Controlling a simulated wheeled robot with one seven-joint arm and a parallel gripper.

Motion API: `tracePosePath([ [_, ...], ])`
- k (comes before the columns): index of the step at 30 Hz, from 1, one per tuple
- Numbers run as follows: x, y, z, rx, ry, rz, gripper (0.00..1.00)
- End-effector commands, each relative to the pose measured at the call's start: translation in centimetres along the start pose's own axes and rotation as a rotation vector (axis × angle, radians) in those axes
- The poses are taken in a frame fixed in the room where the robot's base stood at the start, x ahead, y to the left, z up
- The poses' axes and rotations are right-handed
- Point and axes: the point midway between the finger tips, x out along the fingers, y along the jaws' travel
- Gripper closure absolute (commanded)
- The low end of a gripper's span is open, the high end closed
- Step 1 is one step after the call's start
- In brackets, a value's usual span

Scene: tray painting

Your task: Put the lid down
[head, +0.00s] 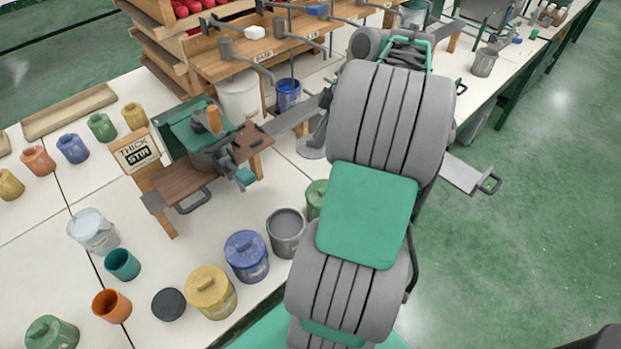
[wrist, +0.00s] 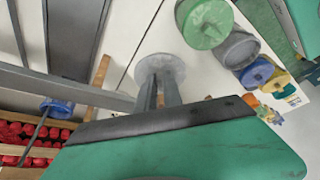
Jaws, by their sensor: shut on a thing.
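My gripper (wrist: 160,84) is shut on a round grey lid (wrist: 160,67), its two fingers close together at the lid's middle. In the head view the lid (head: 311,147) shows as a flat grey disc left of my arm, over the white table; my arm partly covers the gripper there. I cannot tell whether the lid touches the table. An open grey pot (head: 286,228) stands nearer the front, beside a lidded green pot (head: 316,194) partly behind my arm. Both show in the wrist view, the grey pot (wrist: 238,48) right of the green one (wrist: 203,20).
Lidded blue (head: 246,255) and yellow (head: 210,291) pots line the front edge. A dark disc (head: 168,304) lies beside them. A wooden stand with a "THICK STIR" sign (head: 139,151) is left of the lid. A blue pot (head: 288,93) and wooden rack (head: 235,62) are behind.

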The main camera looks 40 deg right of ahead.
Motion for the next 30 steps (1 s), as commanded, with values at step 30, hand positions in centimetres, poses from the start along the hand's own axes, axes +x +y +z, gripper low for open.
tracePosePath([
  [30,14.9,0.1,5.8,-0.007,0.000,-0.004,1.00],
])
